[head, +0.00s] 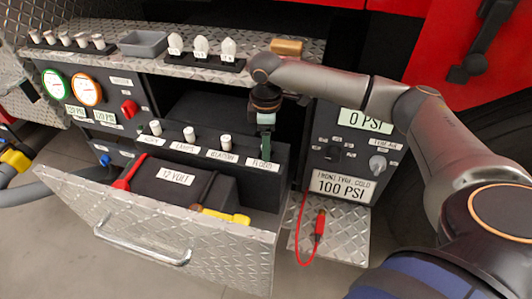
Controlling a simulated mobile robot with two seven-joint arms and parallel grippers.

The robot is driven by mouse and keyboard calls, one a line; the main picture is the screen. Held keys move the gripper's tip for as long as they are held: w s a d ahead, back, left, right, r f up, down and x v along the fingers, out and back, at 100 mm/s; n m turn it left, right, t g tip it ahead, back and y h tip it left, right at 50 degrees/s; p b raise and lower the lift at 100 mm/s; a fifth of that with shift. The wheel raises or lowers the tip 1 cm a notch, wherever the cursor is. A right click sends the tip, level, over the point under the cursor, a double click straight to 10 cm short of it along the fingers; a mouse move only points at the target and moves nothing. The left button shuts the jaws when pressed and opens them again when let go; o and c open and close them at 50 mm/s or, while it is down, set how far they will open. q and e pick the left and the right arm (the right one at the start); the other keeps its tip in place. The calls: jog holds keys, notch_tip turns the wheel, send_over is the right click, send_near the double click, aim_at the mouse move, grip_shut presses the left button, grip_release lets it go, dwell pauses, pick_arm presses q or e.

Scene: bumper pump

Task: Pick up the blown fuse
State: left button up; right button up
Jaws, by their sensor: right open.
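A row of fuses stands on the dark panel at the back of the open drawer. Three pale ones show over their labels: one at the left (156,127), one above LAMPS (190,134) and one above BEACON (225,142). My right gripper (265,140) points down over the place above the FLOOD label (262,165), at the right end of the row. It is open. Whatever fuse stands there is mostly hidden by the gripper, and I cannot tell whether the jaws are around it. No visible mark tells which fuse is blown. My left gripper is not in view.
The drawer (180,235) holds a 12 VOLT battery (172,185) with red and yellow clamps. The ledge above carries a grey tray (143,44), several pale cylinders (66,39) and white bulbs (201,47). A red lead (319,225) hangs at the right.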

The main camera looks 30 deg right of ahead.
jog(key=c, duration=0.7)
grip_shut()
jog(key=shift+r, duration=0.1)
